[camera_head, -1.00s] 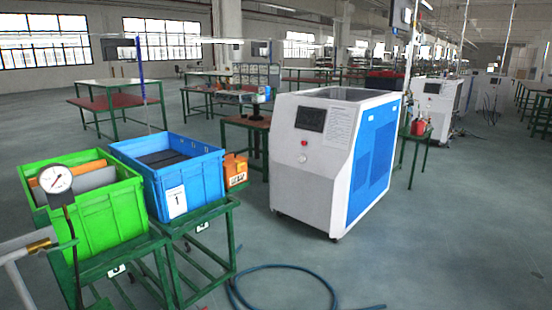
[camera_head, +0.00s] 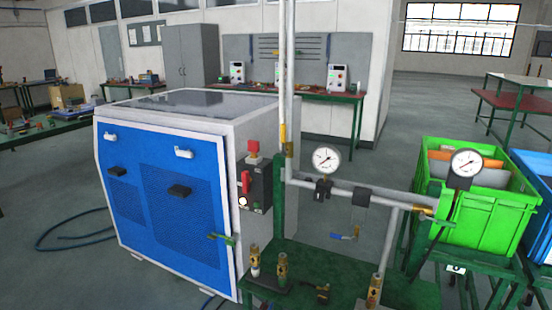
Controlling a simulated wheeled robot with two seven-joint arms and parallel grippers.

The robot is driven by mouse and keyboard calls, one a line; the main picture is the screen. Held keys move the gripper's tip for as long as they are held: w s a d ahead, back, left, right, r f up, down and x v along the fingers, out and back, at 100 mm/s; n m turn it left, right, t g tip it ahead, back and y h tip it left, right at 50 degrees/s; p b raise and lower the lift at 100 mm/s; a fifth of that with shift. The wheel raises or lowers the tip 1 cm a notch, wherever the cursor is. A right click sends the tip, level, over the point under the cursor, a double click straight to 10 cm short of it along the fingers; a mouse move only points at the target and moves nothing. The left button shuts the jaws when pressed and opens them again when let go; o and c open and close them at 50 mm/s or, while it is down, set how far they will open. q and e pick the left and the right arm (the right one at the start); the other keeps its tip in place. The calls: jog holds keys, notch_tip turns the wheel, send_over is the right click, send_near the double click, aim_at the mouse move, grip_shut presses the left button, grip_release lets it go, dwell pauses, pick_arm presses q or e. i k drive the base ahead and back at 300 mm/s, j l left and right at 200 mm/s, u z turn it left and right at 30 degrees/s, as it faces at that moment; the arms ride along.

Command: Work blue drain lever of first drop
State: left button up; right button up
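A small blue lever (camera_head: 342,237) with a brass-coloured end shows right of centre, below the horizontal grey pipe (camera_head: 350,190). What it is mounted on is too small to tell. A vertical pipe (camera_head: 288,80) rises at the left end of the horizontal pipe, and a short pipe (camera_head: 388,243) drops to a brass fitting (camera_head: 375,291) on the green stand (camera_head: 320,262). Neither of my grippers is in view.
A white and blue machine (camera_head: 170,190) with a red switch stands at left. Two round gauges (camera_head: 326,159) sit on the pipework. Brass valves (camera_head: 282,270) stand on the green stand. A green crate (camera_head: 487,212) and a blue crate (camera_head: 541,195) are at right.

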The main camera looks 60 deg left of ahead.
aim_at(341, 237)
jog(key=u, duration=1.1)
